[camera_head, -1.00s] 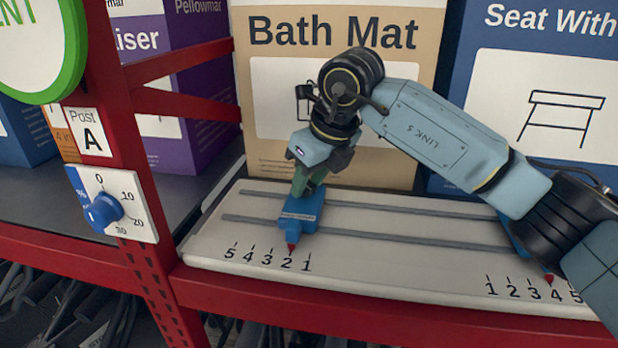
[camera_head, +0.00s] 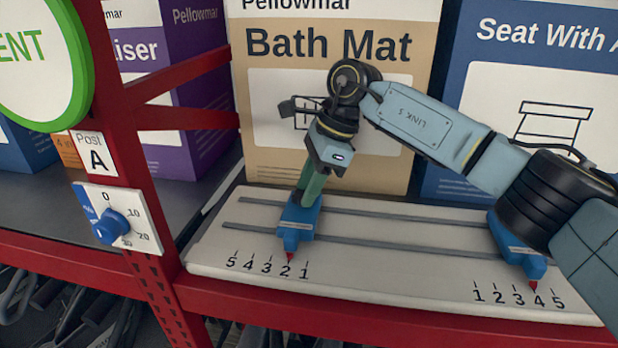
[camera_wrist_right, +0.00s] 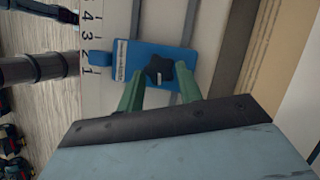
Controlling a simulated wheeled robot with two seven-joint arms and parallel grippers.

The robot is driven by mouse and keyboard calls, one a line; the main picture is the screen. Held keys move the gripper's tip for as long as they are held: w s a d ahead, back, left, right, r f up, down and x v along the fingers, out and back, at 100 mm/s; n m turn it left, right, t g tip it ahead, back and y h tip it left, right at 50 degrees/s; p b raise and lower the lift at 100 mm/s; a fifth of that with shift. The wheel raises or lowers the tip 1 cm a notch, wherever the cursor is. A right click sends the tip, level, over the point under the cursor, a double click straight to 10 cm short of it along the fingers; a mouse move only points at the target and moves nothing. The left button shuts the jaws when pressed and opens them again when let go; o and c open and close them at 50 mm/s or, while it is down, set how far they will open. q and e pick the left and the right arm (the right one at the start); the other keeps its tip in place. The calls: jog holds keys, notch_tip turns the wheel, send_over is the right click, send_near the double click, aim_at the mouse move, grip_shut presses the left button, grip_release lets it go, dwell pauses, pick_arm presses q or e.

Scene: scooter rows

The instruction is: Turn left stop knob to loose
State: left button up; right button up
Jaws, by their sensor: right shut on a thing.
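The left stop (camera_head: 299,220) is a blue block on the two grey rails of the white board (camera_head: 390,268). Its red pointer is at 2 on the left scale. In the right wrist view its knob (camera_wrist_right: 158,70) is a black star shape on top of the blue block. My right gripper (camera_head: 309,190) comes down on the stop from above, tilted. Its green fingers (camera_wrist_right: 160,88) stand on either side of the knob and are shut on it. My left gripper is not in view.
A second blue stop (camera_head: 518,248) sits at right, its pointer at 4, partly behind my right arm. A blue dial (camera_head: 110,227) is on the red post at left. A Bath Mat box (camera_head: 330,100) and a blue box (camera_head: 540,70) stand behind the board.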

jog(key=n, duration=0.1)
jog(key=n+g+p, duration=0.1)
jog(key=shift+w+a+r+n, duration=0.1)
jog(key=shift+w+r+n, duration=0.1)
jog(key=shift+n, duration=0.1)
jog(key=shift+w+f+n+g+h+p, duration=0.1)
jog(key=shift+n+g+h+p, duration=0.3)
jog(key=shift+n, duration=0.7)
jog(key=o, duration=1)
